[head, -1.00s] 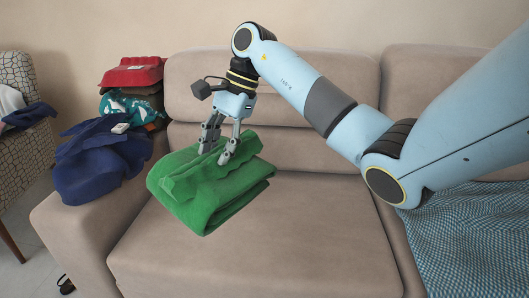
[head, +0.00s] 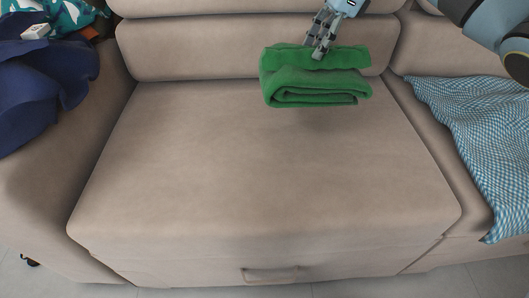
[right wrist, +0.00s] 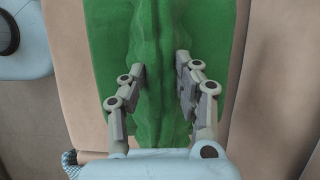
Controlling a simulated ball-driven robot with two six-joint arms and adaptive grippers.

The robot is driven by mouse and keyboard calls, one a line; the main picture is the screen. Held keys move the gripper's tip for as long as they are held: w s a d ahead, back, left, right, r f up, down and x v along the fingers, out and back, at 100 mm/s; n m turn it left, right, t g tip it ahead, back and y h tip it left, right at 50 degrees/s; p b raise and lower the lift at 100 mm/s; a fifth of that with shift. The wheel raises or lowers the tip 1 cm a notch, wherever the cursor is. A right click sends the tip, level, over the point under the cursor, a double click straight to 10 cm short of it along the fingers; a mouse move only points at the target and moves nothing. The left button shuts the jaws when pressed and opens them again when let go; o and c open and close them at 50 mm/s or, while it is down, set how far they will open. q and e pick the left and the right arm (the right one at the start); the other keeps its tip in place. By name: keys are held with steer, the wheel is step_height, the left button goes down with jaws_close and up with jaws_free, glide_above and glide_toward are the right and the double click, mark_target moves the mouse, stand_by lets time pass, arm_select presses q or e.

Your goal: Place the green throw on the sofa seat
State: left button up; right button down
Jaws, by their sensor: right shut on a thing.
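The green throw (head: 318,84) is a folded bundle at the back right of the sofa seat (head: 240,165), in front of the backrest. A shadow shows on the seat below it, so it appears held a little above the seat. My right gripper (head: 318,50) is shut on the throw from above. In the right wrist view, its two fingers (right wrist: 160,82) pinch a raised ridge of the throw (right wrist: 110,40). My left gripper is not in view.
A blue checked cloth (head: 485,140) covers the seat section at the right. Dark blue clothing (head: 45,75) and a small white box (head: 36,31) lie on the left armrest. The middle and front of the seat are clear.

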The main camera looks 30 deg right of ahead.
mark_target(296, 98)
steer(key=shift+d+f, duration=0.3)
steer(key=shift+f, duration=0.2)
steer(key=s+a+f, duration=0.1)
steer(key=a+f, duration=0.1)
steer(key=a, duration=0.1)
steer(key=s+a+f+b, duration=0.1)
steer(key=s+a+f, duration=0.1)
steer(key=a, duration=0.1)
steer(key=s+a+f, duration=0.2)
steer(key=a, duration=0.2)
steer(key=shift+a+f, duration=0.1)
steer(key=shift+f, duration=0.2)
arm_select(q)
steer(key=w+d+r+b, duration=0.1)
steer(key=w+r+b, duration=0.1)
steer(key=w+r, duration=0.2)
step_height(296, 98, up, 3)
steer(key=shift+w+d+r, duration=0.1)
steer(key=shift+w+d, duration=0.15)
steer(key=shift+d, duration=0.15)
arm_select(e)
step_height(296, 98, down, 4)
steer(key=shift+f, duration=0.1)
steer(key=c, duration=1)
jaws_free()
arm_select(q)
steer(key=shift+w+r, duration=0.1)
arm_select(e)
steer(key=shift+o, duration=0.2)
